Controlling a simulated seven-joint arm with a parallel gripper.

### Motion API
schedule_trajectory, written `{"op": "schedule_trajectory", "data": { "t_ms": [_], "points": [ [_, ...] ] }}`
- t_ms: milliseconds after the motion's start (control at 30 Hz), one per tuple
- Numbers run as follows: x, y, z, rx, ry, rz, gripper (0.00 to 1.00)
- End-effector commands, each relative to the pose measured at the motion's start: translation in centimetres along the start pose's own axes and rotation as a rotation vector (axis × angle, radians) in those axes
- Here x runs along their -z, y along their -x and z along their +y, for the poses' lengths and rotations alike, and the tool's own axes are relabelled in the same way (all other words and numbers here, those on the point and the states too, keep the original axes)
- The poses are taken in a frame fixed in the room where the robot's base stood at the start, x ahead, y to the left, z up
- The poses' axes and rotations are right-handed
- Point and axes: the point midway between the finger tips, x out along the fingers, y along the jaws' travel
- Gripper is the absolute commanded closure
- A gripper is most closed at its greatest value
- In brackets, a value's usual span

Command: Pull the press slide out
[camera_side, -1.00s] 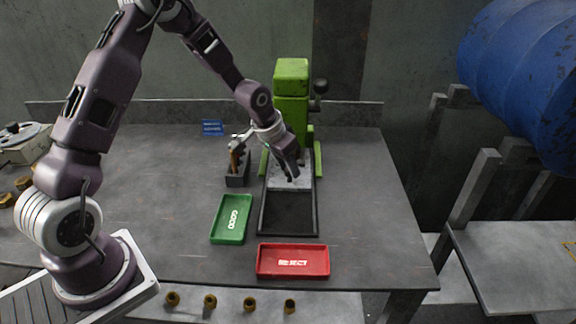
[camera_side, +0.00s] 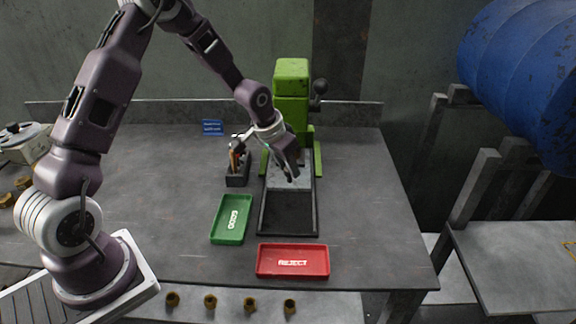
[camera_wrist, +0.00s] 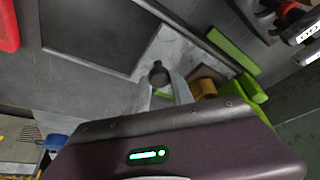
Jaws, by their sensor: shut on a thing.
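The green press (camera_side: 291,95) stands at the back of the table with green side rails at its foot. Its pale slide plate (camera_side: 290,184) lies in front of it, at the back end of a black-framed bed (camera_side: 288,212). My gripper (camera_side: 291,177) points down over the slide. In the wrist view the slide plate (camera_wrist: 178,55) shows as a light grey slab with a round dark knob (camera_wrist: 158,74) on it. My gripper's fingers are shut on the knob, and my wrist body hides much of them.
The green GOOD tray (camera_side: 232,219) lies left of the bed. The red REJECT tray (camera_side: 293,261) lies at its front end. A dark tool holder (camera_side: 238,177) stands left of the press.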

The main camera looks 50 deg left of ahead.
Motion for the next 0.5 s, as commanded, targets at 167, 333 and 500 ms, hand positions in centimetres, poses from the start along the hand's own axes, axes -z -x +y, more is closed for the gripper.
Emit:
{"op": "schedule_trajectory", "data": {
  "t_ms": [167,333,500],
  "points": [
    [-0.9,0.5,1.1,0.001,-0.005,-0.002,1.00],
    [-4.1,1.7,4.6,-0.001,-0.008,-0.002,1.00],
    [-6.8,2.8,7.5,-0.002,-0.007,-0.002,1.00]
  ]
}}
